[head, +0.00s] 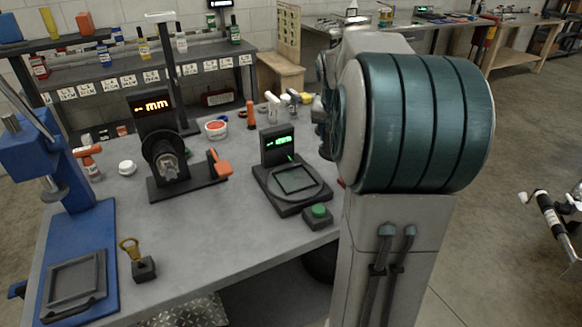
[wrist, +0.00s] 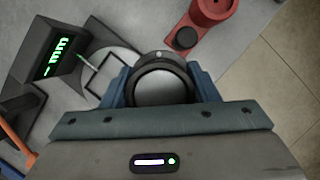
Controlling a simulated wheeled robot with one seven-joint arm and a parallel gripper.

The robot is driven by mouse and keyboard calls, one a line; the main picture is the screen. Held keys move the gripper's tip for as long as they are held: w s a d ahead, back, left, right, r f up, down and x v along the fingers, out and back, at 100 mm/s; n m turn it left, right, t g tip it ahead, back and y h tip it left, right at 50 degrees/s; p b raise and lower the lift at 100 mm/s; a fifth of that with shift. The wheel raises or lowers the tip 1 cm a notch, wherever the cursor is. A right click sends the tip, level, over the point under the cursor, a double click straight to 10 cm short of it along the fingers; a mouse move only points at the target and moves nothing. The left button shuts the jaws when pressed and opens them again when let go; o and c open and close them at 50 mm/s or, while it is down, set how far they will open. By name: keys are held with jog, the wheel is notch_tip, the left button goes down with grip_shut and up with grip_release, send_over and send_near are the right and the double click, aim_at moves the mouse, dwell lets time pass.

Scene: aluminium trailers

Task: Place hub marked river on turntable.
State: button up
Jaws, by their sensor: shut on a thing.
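My gripper (wrist: 160,76) shows in the wrist view with its blue fingers shut on a round hub (wrist: 162,88), which has a dark rim and a pale grey face. No river mark can be read on it. The turntable (wrist: 126,58), a pale round plate with a dark square outline, lies just beyond and to the left of the hub. Hub and gripper cover part of it; I cannot tell whether they touch it. In the head view the turntable (head: 320,192) sits on a dark base below a green-lit display (head: 278,142). My gripper and hub are hidden there behind my arm.
A gauge stand with an orange display (head: 153,106) and a blue press (head: 85,240) stand on the left of the grey bench. A green button box (head: 318,215) is at the front edge. A red object (wrist: 212,12) is near the hub in the wrist view.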

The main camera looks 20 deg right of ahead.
jog(key=w+a+f, duration=0.4)
jog(key=a, duration=0.1)
jog(key=w+a+f, duration=0.1)
jog(key=a+f, duration=0.1)
jog(key=a, duration=0.1)
jog(key=shift+w+a+b, duration=0.2)
jog(key=shift+w+b, duration=0.2)
jog(key=shift+f+b, duration=0.3)
jog(key=shift+f, duration=1.7)
jog(key=o, duration=1.5)
jog(key=shift+f, duration=0.15)
